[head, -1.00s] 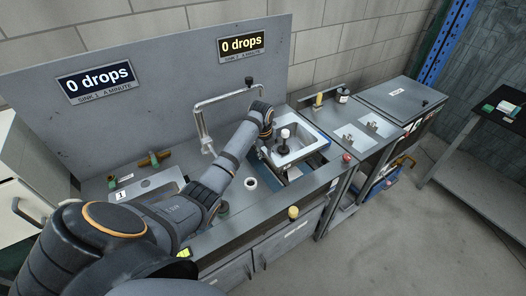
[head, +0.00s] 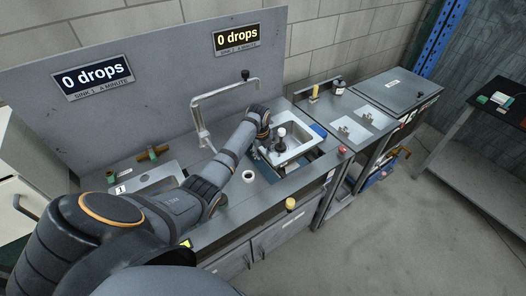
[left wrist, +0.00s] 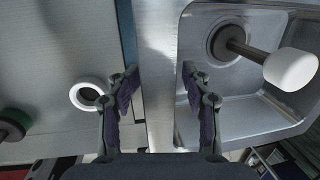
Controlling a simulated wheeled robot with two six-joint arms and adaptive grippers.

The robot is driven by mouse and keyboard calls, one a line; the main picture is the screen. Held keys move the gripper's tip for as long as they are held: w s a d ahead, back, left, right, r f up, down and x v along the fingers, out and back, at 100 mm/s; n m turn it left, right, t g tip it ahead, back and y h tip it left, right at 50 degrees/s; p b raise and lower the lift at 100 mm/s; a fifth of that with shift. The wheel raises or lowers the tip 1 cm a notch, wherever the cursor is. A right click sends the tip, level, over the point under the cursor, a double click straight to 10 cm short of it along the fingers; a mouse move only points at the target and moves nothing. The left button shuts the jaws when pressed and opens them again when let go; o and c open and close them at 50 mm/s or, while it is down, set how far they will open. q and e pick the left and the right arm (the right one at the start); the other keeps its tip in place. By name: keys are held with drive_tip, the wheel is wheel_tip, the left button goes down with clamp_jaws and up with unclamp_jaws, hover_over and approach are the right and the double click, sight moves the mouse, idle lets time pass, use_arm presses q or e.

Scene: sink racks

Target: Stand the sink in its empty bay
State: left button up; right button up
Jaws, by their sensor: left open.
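The steel sink (head: 302,147) is at the counter's right part, over a dark rectangular opening (head: 298,168) that shows along its front edge. I cannot tell whether the sink is seated or raised. A dark plunger-like piece with a white knob (head: 281,132) stands in its basin; the knob also shows in the left wrist view (left wrist: 291,69). My left gripper (head: 266,147) is at the sink's left side. In the left wrist view, its fingers (left wrist: 158,90) are open, one on each side of the sink's flat rim (left wrist: 157,50), with gaps visible. My right gripper is out of view.
A white ring (head: 248,176) lies on the counter left of the opening. A tall faucet (head: 196,112) rises behind my left arm. Another sink (head: 158,177), with a "1" label, is at left.

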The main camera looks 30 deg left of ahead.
use_arm(q)
wheel_tip(320, 180, up, 12)
drive_tip(key=s+b, duration=0.1)
drive_tip(key=s, duration=0.1)
drive_tip(key=shift+d+b, duration=0.25)
drive_tip(key=shift+b, duration=0.15)
drive_tip(key=shift+s+f, duration=0.15)
drive_tip(key=shift+f, duration=0.05)
